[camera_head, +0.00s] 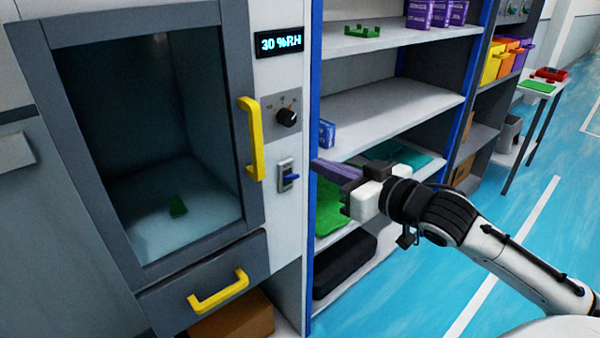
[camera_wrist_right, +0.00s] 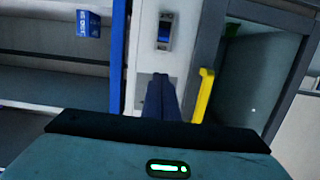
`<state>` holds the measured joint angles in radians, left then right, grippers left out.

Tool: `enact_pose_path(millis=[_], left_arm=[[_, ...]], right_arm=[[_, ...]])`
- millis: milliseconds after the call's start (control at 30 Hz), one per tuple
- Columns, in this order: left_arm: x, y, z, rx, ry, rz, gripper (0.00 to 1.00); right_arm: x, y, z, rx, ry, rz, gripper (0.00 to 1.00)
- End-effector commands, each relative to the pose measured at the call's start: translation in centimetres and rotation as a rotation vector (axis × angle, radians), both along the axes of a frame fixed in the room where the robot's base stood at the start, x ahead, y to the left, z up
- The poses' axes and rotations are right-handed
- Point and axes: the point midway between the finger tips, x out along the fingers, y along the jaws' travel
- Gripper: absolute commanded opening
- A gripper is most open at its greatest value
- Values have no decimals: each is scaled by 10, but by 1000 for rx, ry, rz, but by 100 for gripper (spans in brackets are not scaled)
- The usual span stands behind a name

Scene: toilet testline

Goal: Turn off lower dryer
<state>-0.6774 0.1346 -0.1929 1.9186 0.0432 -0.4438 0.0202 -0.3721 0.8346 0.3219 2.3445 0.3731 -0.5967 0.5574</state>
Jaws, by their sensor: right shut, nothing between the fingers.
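The dryer (camera_head: 55,27) has a dark-framed glass door with a yellow handle (camera_head: 252,138) and stands at the left in the head view. Its lit display (camera_head: 279,42) reads 30 %RH. Below are a black knob (camera_head: 286,117) and a switch (camera_head: 286,176) with a blue lever. The switch (camera_wrist_right: 164,32) also shows at the top of the wrist view. My right gripper (camera_head: 319,168) is shut and empty, just right of the switch in the head view. In the wrist view its fingertips (camera_wrist_right: 163,80) are apart from the switch in the picture. My left gripper is out of view.
A shelf unit (camera_head: 388,100) with a blue upright stands right of the dryer, holding boxes and green items. A drawer with a yellow handle (camera_head: 218,290) is below the door. A side table (camera_head: 541,86) stands farther back. The blue floor (camera_head: 440,270) at right is open.

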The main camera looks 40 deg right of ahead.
Motion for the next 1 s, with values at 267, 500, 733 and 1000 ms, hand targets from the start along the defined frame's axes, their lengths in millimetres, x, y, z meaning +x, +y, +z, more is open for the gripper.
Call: enact_pose_path(millis=[267,500,733,1000], left_arm=[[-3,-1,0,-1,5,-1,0],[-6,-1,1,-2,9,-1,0],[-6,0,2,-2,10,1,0],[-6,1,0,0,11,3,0]], right_arm=[[35,2,-3,0,-4,-2,0],[69,5,-8,-1,-3,-2,0],[95,7,-13,-1,-2,-1,0],[79,6,-43,-1,3,0,0]])
